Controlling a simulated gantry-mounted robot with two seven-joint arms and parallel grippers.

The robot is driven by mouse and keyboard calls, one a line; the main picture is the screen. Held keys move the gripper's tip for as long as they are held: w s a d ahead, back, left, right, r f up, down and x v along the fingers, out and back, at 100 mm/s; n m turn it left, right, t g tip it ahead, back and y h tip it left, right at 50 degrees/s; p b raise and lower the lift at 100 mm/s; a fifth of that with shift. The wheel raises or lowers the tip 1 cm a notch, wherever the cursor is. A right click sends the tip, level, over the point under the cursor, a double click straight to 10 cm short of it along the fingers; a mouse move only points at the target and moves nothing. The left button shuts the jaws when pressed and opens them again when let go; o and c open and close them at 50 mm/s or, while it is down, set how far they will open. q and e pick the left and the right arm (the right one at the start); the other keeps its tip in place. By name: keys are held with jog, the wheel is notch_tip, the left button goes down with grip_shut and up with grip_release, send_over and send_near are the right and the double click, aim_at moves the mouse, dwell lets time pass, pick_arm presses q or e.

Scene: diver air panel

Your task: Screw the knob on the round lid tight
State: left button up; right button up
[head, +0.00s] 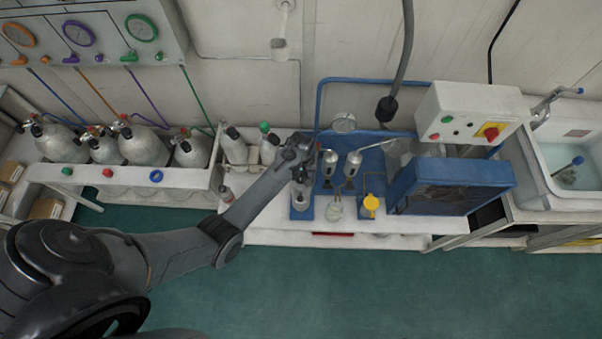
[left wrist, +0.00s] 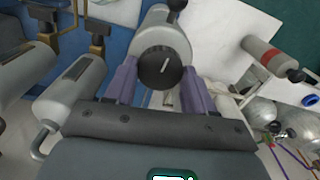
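The knob (left wrist: 160,67) is a black disc with a white line across it, on the round end of a pale grey cylinder (left wrist: 158,28) in the left wrist view. I take that end as the round lid. My left gripper's two purple fingers (left wrist: 158,82) stand on either side of the knob, very close to its rim; whether they touch it I cannot tell. In the head view my left gripper (head: 303,163) is above a small canister (head: 301,197) on a blue base, and it hides the knob. My right gripper is not in view.
Two grey cylinders (head: 352,165) stand just right of my left gripper on the blue panel. A blue box (head: 450,185) and a yellow part (head: 371,203) are farther right. Gas bottles (head: 145,146) stand in a rack at left. Green floor (head: 360,285) is clear in front.

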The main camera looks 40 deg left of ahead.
pick_arm(q)
jog(key=c, duration=0.5)
jog(key=shift+o, duration=0.2)
